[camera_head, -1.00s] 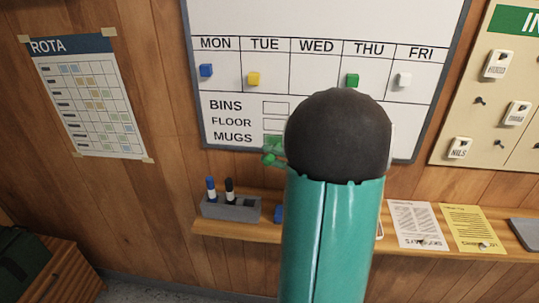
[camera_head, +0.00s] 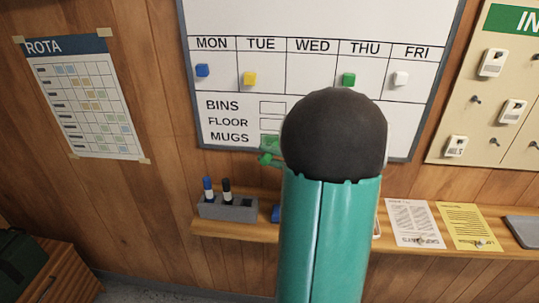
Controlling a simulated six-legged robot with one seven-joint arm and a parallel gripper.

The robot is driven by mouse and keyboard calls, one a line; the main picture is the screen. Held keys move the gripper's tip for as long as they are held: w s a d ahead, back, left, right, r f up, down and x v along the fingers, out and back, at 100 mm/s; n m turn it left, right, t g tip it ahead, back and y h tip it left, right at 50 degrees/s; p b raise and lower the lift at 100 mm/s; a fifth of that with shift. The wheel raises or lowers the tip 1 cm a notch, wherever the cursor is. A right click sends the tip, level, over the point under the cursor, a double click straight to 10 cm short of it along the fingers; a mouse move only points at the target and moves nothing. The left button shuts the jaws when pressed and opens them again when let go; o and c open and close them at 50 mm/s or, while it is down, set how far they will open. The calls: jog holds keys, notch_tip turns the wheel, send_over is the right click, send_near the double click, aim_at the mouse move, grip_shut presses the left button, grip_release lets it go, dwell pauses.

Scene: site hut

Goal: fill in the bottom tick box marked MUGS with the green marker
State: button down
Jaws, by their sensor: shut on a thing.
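The whiteboard (camera_head: 228,88) hangs on the wall, with BINS, FLOOR and MUGS rows at its lower left. The bottom tick box (camera_head: 270,140), beside MUGS, shows green over its visible part; its right end is hidden behind my arm. The BINS box (camera_head: 272,108) above is white. A small green piece, seemingly of the green marker (camera_head: 267,159), shows just below the MUGS box at my arm's left edge. My gripper is mostly hidden behind my arm and is shut on the marker. I cannot tell whether the tip touches the board.
A grey marker holder (camera_head: 228,208) on the wooden shelf (camera_head: 290,232) holds a blue marker (camera_head: 208,189) and a black marker (camera_head: 227,191). Papers (camera_head: 415,223) lie on the shelf at right. A key board (camera_head: 485,95) hangs at right, the ROTA sheet (camera_head: 85,100) at left.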

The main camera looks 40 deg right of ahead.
jog(key=shift+w, duration=0.1)
jog(key=shift+w+a, duration=0.25)
jog(key=shift+w, duration=0.05)
jog(key=shift+w+a, duration=0.1)
dwell(0.4)
jog(key=shift+w+a, duration=0.3)
jog(key=shift+w+a, duration=0.25)
jog(key=shift+w, duration=0.15)
dwell(0.4)
jog(key=shift+w+a, duration=0.25)
jog(key=shift+w, duration=0.15)
